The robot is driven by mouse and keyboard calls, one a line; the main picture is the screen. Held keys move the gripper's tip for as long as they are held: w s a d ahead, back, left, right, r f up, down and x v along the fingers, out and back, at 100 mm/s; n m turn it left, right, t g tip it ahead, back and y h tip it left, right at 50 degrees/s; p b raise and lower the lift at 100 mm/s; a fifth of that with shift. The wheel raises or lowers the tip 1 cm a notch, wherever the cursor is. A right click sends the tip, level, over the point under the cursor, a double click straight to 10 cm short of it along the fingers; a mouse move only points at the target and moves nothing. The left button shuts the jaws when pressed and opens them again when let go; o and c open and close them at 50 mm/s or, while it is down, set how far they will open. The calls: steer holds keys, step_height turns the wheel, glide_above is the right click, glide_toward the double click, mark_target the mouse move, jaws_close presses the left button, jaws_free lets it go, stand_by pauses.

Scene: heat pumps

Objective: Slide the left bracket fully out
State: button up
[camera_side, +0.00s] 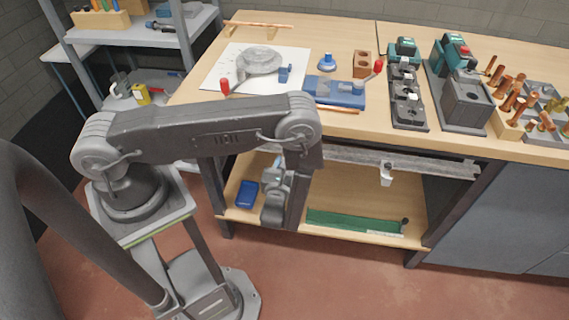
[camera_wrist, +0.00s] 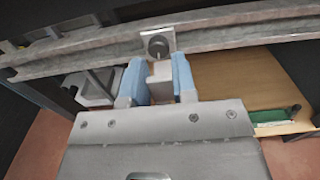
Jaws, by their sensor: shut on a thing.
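In the wrist view, my gripper (camera_wrist: 158,80) has its two blue fingers closed on the pale block of the left bracket (camera_wrist: 161,68). The bracket's upright plate, with a dark round knob, sits against the long grey metal rail (camera_wrist: 95,52). My gripper also shows in the side view (camera_side: 278,168), under the workbench's front edge. The left bracket is hidden there behind my arm. A second white bracket (camera_side: 386,175) hangs from the rail farther right in the side view.
The wooden workbench (camera_side: 215,105) above the rail carries a blue vise (camera_side: 335,92), a red-handled tool and dark fixtures. The lower shelf (camera_side: 345,190) holds a blue bin (camera_side: 247,193) and a green strip (camera_side: 345,220). The table legs flank the rail.

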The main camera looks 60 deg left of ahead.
jaws_close()
steer(key=s+a, duration=1.2)
steer(key=shift+s+a, duration=0.35)
steer(key=o, duration=0.8)
jaws_free()
steer(key=shift+c, duration=0.2)
steer(key=shift+d, duration=0.15)
